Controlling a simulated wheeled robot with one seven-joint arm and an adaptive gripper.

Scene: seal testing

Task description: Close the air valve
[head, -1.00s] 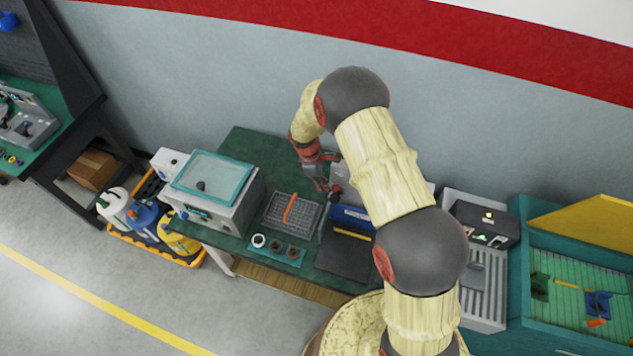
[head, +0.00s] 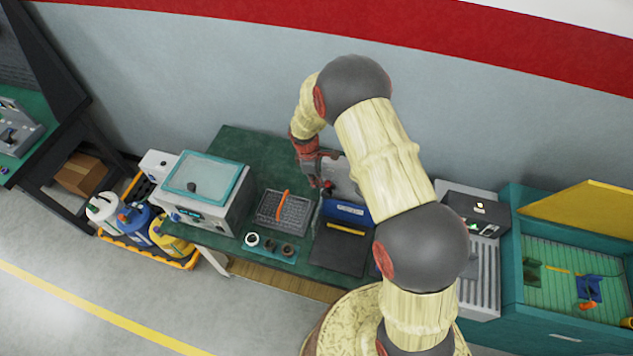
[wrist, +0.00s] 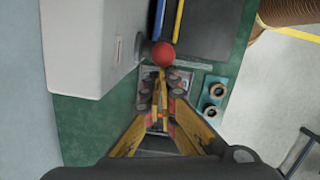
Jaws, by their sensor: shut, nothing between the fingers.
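A red ball knob (wrist: 163,54), likely the air valve's handle, stands beside a pale box (wrist: 92,45) in the wrist view. It shows as a small red spot (head: 328,184) in the head view. My gripper (wrist: 160,82) is shut and empty. Its fingertips are just short of the ball in the wrist view, and I cannot tell whether they touch it. In the head view my gripper (head: 318,172) hangs over the back of the green table (head: 250,145). The valve body below the ball is hidden.
A wire basket with an orange handle (head: 282,205) and a teal tray with rings (head: 270,248) lie to the left. A blue bar (head: 347,211) and dark mat (head: 338,252) lie in front. A white machine with a teal lid (head: 205,178) stands at the table's left.

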